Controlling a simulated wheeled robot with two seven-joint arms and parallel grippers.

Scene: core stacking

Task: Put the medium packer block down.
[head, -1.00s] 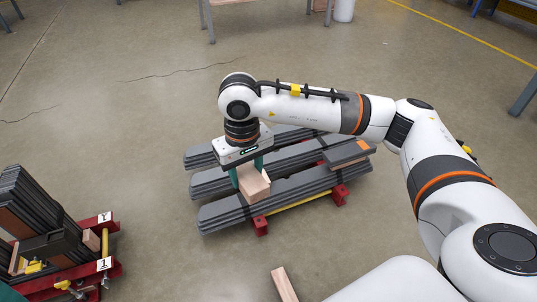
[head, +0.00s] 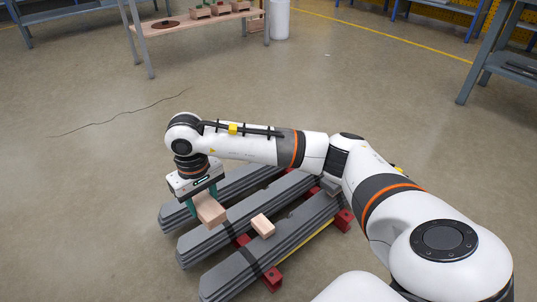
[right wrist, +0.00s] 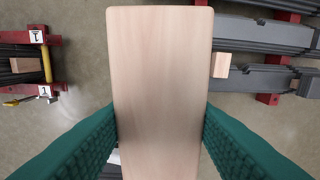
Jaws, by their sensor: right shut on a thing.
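My right gripper (head: 204,202) is shut on a pale wooden packer block (head: 211,212), its green fingers on opposite sides. It holds the block over the left part of the grey stacks (head: 205,241); any gap beneath cannot be judged. In the right wrist view the held block (right wrist: 160,90) fills the middle as a long upright rectangle between the green fingers (right wrist: 160,130). A smaller wooden block (head: 262,226) lies on the middle stack, right of the held block and apart from it. It also shows in the right wrist view (right wrist: 221,65). My left gripper is not in view.
Red supports (head: 272,279) carry the grey stacks, with dark straps across them. A table (head: 190,22) with wooden items stands at the back. The right wrist view shows a red rack (right wrist: 18,37) at left.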

